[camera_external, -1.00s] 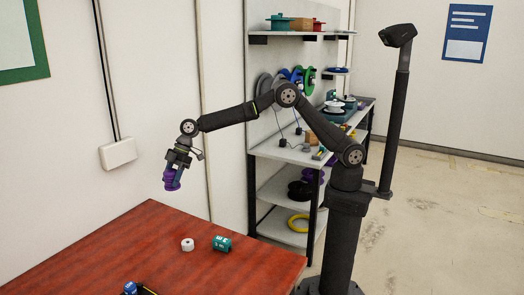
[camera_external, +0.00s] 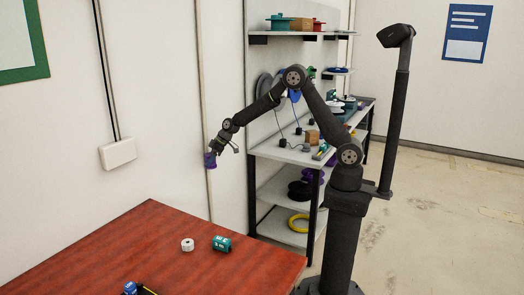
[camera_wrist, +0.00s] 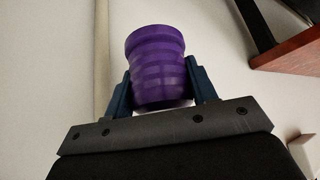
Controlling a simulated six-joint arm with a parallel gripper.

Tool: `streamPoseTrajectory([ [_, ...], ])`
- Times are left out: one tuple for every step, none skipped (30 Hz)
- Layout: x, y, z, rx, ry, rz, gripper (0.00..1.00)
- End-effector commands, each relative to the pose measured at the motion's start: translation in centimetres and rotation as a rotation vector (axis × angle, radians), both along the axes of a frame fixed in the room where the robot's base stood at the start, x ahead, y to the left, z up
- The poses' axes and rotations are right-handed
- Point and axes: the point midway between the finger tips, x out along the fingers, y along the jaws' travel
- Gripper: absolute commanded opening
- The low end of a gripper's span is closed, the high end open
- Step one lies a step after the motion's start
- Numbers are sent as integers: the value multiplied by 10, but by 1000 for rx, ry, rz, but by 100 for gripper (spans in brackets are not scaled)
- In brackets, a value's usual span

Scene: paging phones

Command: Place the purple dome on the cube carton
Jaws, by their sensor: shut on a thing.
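The purple dome (camera_wrist: 157,62) is a ribbed, rounded purple piece clamped between the two fingers of my gripper (camera_wrist: 160,88) in the wrist view. In the external view the purple dome (camera_external: 210,160) hangs at the end of my gripper (camera_external: 214,153), in the air in front of the white wall, above and beyond the table's far edge. A small brown box-shaped carton (camera_external: 312,137) stands on the workbench top to the right of my gripper. Another brown box (camera_external: 300,24) is on the upper shelf. I cannot tell for sure which one is the cube carton.
The red-brown table (camera_external: 150,245) holds a white roll (camera_external: 187,244), a green cylinder (camera_external: 221,243) and a blue item (camera_external: 130,288). The workbench (camera_external: 285,152) carries several small objects. A dark post (camera_external: 395,130) stands to its right.

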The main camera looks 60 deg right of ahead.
Motion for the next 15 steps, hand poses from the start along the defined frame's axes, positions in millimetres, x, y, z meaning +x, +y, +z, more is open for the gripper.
streamPoseTrajectory([
  [-3, -31, -5, 0, 2, -58, 28],
  [-5, -47, -7, 1, 1, -91, 28],
  [-8, -68, -11, 1, 2, -134, 28],
  [-11, -84, -14, 0, 1, -166, 28],
  [-14, -100, -16, 0, 2, -199, 28],
  [-19, -121, -19, 0, 0, -243, 28],
  [-24, -137, -21, -2, 1, -276, 28],
  [-28, -153, -23, -3, 1, -308, 28],
  [-34, -174, -25, -3, 0, -352, 28],
  [-39, -189, -26, -5, 1, -383, 28],
  [-43, -205, -27, -5, 1, -414, 28],
  [-50, -224, -28, -7, 1, -454, 28],
  [-54, -239, -29, -8, 2, -482, 28],
  [-59, -252, -29, -9, 2, -508, 28],
  [-65, -271, -28, -10, 1, -543, 28],
])
